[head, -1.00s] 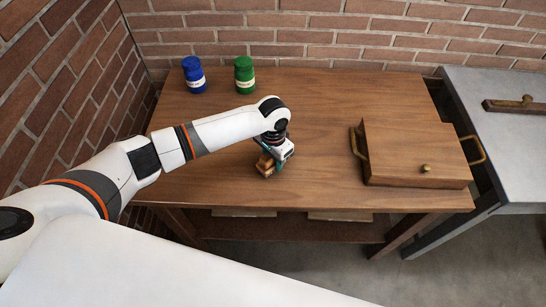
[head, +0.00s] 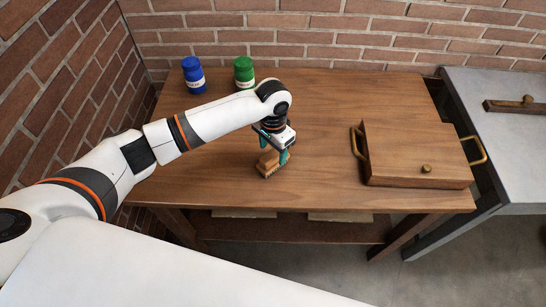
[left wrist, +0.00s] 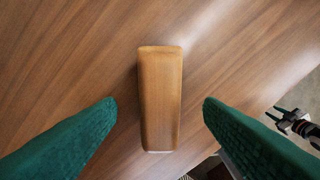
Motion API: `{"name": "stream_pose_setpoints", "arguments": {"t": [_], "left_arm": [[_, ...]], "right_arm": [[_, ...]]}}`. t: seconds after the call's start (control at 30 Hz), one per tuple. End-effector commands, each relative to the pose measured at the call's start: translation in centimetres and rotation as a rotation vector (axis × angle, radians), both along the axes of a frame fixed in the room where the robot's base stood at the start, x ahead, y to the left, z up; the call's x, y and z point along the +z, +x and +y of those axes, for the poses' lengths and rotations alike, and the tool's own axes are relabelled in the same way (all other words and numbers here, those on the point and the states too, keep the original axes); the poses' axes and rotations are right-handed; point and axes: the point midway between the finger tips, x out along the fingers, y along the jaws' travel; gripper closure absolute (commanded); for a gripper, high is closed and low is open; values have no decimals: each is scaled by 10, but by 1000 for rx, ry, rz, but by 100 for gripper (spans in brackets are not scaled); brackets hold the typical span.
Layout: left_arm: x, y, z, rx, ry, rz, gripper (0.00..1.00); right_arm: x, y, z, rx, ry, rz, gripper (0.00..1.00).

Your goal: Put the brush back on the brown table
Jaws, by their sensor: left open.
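The brush (head: 268,163), with a light wooden back and bristles below, stands on the brown table (head: 320,120) near the middle of its front half. In the left wrist view the brush (left wrist: 160,98) shows its smooth wooden back from above, with bare tabletop on both sides. My left gripper (head: 273,143) is open just above the brush. Its two green fingers (left wrist: 160,112) are on either side of the brush with clear gaps, not touching it. My right gripper is not clearly seen in the head view.
A blue jar (head: 194,75) and a green jar (head: 244,73) stand at the back left of the table. A wooden box (head: 415,150) with brass handles sits at the right. A grey table (head: 510,140) stands farther right. The table's front left is clear.

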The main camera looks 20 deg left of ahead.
Motion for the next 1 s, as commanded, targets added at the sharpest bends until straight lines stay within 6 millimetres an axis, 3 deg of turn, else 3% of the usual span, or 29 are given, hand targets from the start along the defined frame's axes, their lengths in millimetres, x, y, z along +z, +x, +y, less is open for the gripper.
{"name": "stream_pose_setpoints", "arguments": {"t": [0.2,0.4,1.0], "left_arm": [[45,1,0,-1,-2,-2,38],[67,0,0,0,0,-1,38],[70,0,0,0,0,1,38]], "right_arm": [[-7,0,0,0,-1,1,64],[-8,0,0,0,0,1,64],[-8,-1,1,1,2,0,64]]}}
